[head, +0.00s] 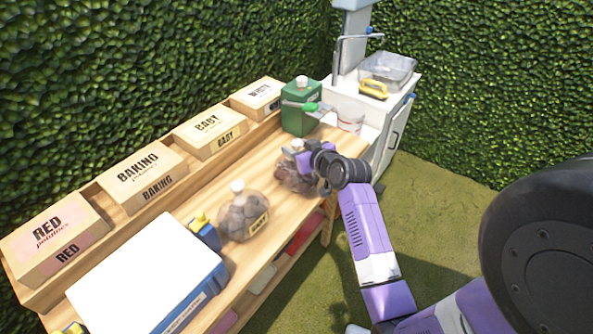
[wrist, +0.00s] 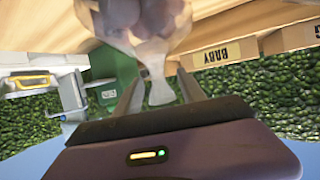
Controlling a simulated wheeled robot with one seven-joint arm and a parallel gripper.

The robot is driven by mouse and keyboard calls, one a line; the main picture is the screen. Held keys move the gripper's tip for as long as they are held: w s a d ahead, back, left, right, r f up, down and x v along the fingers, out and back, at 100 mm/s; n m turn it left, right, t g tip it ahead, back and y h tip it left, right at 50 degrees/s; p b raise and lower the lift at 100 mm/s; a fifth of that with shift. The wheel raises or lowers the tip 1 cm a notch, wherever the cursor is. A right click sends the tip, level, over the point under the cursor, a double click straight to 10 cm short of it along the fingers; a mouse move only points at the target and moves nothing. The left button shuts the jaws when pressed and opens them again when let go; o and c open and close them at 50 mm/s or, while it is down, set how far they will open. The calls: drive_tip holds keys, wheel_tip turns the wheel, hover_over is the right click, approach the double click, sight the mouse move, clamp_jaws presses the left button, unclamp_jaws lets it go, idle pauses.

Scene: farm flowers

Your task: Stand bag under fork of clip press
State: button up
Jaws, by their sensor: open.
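A clear bag of dark potatoes (head: 292,178) with a gathered neck stands on the wooden bench. My gripper (head: 309,162) is at its top, reaching in from the right. In the wrist view the bag (wrist: 150,18) appears upside down, its pale neck between the fingers of my open gripper (wrist: 160,80). A green upright device (head: 299,118) with a white knob and a green-tipped arm stands behind the bag, apart from it; it looks like the clip press. It also shows in the wrist view (wrist: 122,78). I cannot make out its fork.
A second, labelled potato bag (head: 238,222) stands nearer on the bench. Labelled boxes (head: 140,178) line the back ledge. A white-topped blue box (head: 150,275) fills the near end. A white cabinet (head: 362,118) with a clear tub stands beyond the bench.

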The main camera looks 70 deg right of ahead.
drive_tip(key=shift+d, duration=0.1)
drive_tip(key=shift+c, duration=0.4)
clamp_jaws()
idle(0.6)
idle(0.3)
drive_tip(key=shift+r, duration=0.1)
